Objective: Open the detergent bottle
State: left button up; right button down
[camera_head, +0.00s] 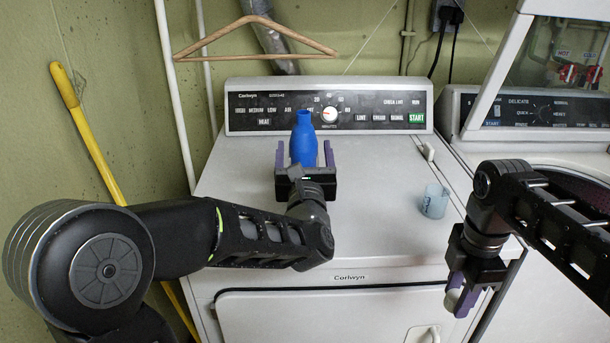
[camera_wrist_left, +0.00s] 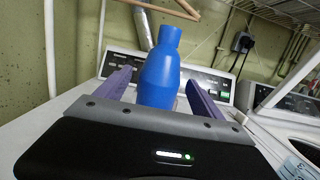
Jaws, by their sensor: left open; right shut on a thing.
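The blue detergent bottle (camera_head: 304,140) stands upright on the white dryer top, in front of the control panel. It also shows in the left wrist view (camera_wrist_left: 159,78), with a narrow neck and no separate cap visible on it. My left gripper (camera_head: 310,146) is open, with one purple finger on each side of the bottle. Gaps show between the fingers and the bottle in the wrist view. My right gripper (camera_head: 462,300) points down in front of the dryer's right front edge. It is shut on a small pale cap-like thing (camera_head: 453,298), mostly hidden by the fingers.
A small translucent cup (camera_head: 434,201) stands on the dryer top (camera_head: 375,215) at the right. A wooden hanger (camera_head: 255,38) hangs above the panel. A second machine (camera_head: 550,135) adjoins at the right. The middle of the dryer top is clear.

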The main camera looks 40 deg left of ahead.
aim_at(458, 297)
pick_arm(q)
jog(key=b+v, duration=0.1)
jog(key=v, duration=0.5)
pick_arm(e)
jog(key=shift+f, duration=0.6)
notch_tip(458, 297, down, 2)
jog(key=shift+f+b, duration=0.1)
jog(key=shift+b, duration=1)
pick_arm(q)
jog(key=v, duration=0.3)
jog(key=shift+s+d+b, duration=0.15)
jog(key=shift+s+b, duration=0.15)
jog(key=shift+b, duration=0.1)
pick_arm(e)
jog(key=shift+f, duration=0.4)
